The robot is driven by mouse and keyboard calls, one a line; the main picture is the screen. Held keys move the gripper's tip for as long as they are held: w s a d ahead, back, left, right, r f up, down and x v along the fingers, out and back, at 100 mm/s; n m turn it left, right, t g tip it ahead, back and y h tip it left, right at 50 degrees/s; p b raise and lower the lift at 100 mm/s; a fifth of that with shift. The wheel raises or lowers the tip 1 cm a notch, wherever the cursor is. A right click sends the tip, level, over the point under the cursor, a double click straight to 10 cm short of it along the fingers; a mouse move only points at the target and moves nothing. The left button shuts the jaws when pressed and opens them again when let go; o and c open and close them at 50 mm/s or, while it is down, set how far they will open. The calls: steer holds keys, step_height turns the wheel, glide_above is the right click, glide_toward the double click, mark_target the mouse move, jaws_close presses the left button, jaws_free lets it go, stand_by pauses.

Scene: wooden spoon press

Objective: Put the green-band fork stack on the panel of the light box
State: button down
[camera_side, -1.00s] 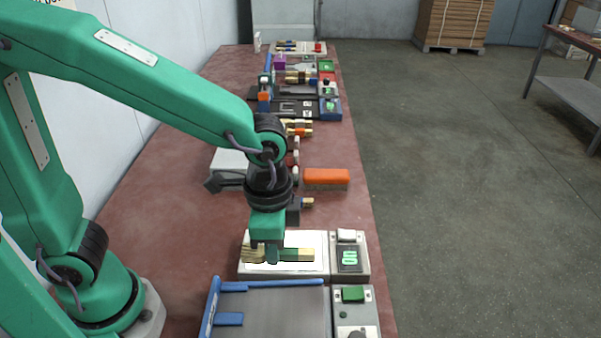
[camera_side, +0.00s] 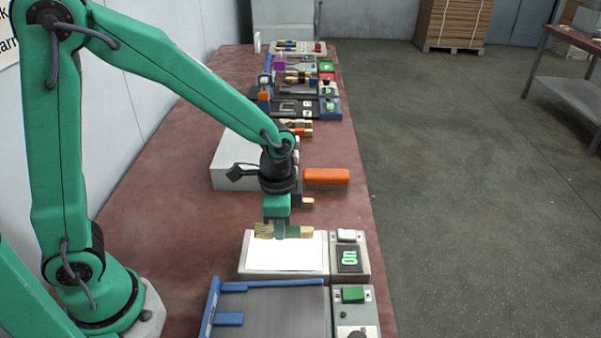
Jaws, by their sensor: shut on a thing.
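The fork stack (camera_side: 305,232) is a pale wooden bundle lying level. Its ragged broad end points left and its blocky end points right, with green showing around its middle. My gripper (camera_side: 280,234) is shut on that middle, coming down from above. The light box (camera_side: 347,272) stands near the front of the table, with a bright white panel (camera_side: 285,257) on its left. The stack shows at the panel's far edge and looks raised above it. The exact gap cannot be told. The jaws partly hide the band.
A control block with a green display (camera_side: 349,257) forms the light box's right side. A grey plate machine with blue rails (camera_side: 275,284) stands in front. Behind are an orange-topped brush (camera_side: 326,177), a grey box (camera_side: 235,150) and several machines. Bare red table lies left.

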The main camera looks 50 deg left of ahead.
steer(key=shift+f, duration=0.1)
steer(key=shift+f, duration=1.9)
steer(key=shift+f, duration=0.1)
steer(key=c, duration=1.4)
jaws_free()
steer(key=shift+c, duration=0.2)
step_height(320, 180, up, 12)
steer(key=shift+r, duration=0.1)
